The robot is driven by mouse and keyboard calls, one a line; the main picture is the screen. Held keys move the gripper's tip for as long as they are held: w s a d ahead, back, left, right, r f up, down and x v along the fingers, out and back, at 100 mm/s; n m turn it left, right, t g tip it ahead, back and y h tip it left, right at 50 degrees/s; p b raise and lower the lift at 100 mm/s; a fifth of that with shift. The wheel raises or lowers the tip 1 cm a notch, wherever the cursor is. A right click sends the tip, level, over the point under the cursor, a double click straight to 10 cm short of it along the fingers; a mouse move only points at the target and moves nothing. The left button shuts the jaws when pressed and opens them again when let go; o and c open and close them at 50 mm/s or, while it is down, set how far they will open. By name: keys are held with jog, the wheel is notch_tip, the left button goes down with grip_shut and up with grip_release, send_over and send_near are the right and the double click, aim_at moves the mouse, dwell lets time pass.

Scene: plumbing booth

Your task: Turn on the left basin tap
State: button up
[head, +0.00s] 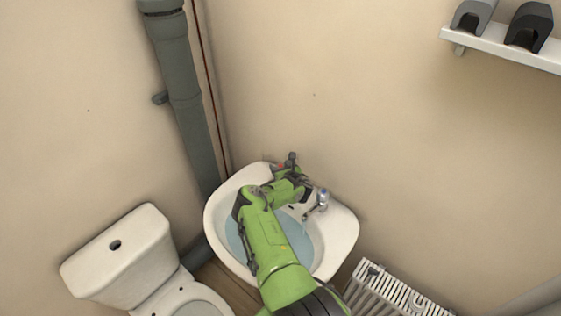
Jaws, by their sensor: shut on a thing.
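The white basin (341,243) stands in the corner against the wall, with bluish water in its bowl. My green arm reaches over the bowl from the front. My gripper (293,172) is at the back left rim of the basin, at the left tap's place, and is shut. The left tap is mostly hidden behind the gripper, so its handle angle cannot be told. The chrome right tap (321,199) stands clear to the right of the gripper, with its spout over the bowl. A faint pale streak shows below that spout.
A white toilet (140,265) stands left of the basin. A white radiator (385,290) is close on the right. A grey pipe (183,95) runs down the corner behind. A shelf (500,47) with two dark-mouthed objects hangs at upper right.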

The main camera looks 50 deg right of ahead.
jog(key=shift+n+t+y, duration=0.4)
jog(key=shift+n+y, duration=0.6)
jog(key=shift+y, duration=0.1)
jog(key=shift+f+n+y+b, duration=0.25)
jog(key=shift+n+y+b, duration=0.2)
jog(key=shift+n+y, duration=0.5)
jog(key=n+y+b, duration=0.2)
jog(key=y+b, duration=0.1)
jog(key=b, duration=0.1)
jog(key=shift+n, duration=0.25)
jog(key=shift+r+n+y+b, duration=0.15)
jog(key=shift+n+y+b, duration=0.45)
jog(key=shift+b, duration=0.3)
jog(key=shift+r, duration=0.1)
jog(key=o, duration=0.9)
jog(key=shift+o, duration=0.2)
